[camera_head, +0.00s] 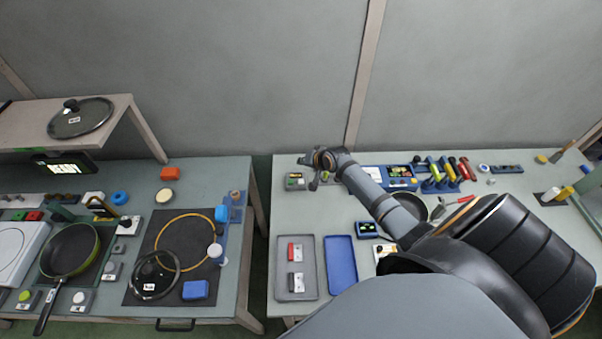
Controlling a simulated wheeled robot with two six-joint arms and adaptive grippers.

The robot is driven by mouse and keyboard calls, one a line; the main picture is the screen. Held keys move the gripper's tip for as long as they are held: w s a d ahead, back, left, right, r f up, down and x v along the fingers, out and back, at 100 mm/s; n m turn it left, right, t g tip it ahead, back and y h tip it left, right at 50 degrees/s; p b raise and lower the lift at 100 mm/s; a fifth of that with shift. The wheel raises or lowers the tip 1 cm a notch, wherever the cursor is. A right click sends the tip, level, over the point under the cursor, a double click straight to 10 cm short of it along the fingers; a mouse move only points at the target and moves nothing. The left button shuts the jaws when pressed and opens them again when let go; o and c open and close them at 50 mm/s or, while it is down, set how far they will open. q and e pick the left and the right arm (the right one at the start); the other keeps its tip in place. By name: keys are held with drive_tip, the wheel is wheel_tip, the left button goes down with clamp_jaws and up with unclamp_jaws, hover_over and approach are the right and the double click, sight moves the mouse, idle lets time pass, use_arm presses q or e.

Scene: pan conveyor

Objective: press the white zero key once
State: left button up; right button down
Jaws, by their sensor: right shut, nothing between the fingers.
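A white round key (79,298) sits on a small grey block at the front of the left table. Its label is too small to read, so I cannot tell for sure that it is the zero key. My right gripper (314,182) is at the far left of the right table, shut and empty. It is beside a small grey box with coloured keys (295,181), far to the right of the white key. I cannot tell whether it touches the box. My left gripper is not in view.
A frying pan (70,252) stands beside the white key, its handle pointing forward. A green button (24,296) is left of it. A glass lid (154,276) lies to the right. A gap separates the tables. A grey tray (297,247) and blue tray (342,264) lie on the right table.

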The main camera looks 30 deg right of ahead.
sight(302, 182)
wheel_tip(302, 182, down, 3)
drive_tip(key=b, duration=0.2)
drive_tip(key=shift+b, duration=0.4)
wheel_tip(302, 182, down, 5)
drive_tip(key=b, duration=0.5)
drive_tip(key=shift+f, duration=0.1)
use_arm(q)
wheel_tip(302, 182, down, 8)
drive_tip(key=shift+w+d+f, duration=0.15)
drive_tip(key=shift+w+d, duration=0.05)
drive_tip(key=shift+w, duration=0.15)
use_arm(e)
drive_tip(key=shift+f, duration=0.2)
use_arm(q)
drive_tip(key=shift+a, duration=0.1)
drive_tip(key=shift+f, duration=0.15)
use_arm(e)
drive_tip(key=shift+f, duration=0.4)
